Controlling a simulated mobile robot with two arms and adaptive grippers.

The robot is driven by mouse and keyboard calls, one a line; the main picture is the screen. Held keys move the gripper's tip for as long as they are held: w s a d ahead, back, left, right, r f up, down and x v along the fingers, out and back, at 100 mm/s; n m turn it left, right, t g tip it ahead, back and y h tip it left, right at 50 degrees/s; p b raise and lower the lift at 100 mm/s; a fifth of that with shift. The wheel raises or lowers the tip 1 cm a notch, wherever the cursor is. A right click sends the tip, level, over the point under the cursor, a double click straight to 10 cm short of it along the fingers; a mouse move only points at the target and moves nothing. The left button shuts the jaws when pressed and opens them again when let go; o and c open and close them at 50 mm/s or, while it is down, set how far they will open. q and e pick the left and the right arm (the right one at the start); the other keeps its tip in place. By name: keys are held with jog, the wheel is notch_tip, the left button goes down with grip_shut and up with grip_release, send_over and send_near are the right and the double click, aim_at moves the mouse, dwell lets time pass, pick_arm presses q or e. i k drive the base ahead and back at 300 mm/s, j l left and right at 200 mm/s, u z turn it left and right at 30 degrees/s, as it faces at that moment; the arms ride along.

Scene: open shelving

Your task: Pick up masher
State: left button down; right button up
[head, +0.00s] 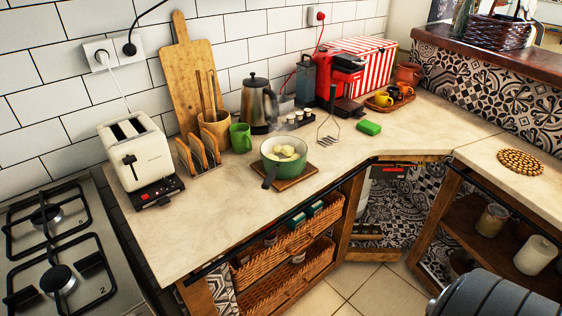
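The masher (328,128) is on the counter right of the green pot, in front of the red coffee machine. It looks upright, with its wire head down and its thin handle pointing up in front of the machine. Nothing is holding it. The green pot (284,160) with pale, potato-like pieces inside sits on a wooden board, its handle toward the front. Neither of my grippers shows in the head view, so their state cannot be seen.
A green sponge (369,128) lies right of the masher. Behind it stand the red coffee machine (341,81) and a metal kettle (257,104). A toaster (136,150) and gas stove (45,255) are at left. The counter right of the pot is mostly clear.

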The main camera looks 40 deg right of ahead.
aim_at(333, 87)
jog(key=z, duration=1.5)
jog(key=i+l+u, duration=0.1)
jog(key=i+u, duration=0.25)
jog(key=u, duration=0.15)
jog(key=i+l+u, duration=0.2)
jog(key=i+u, duration=0.15)
jog(key=u, duration=0.15)
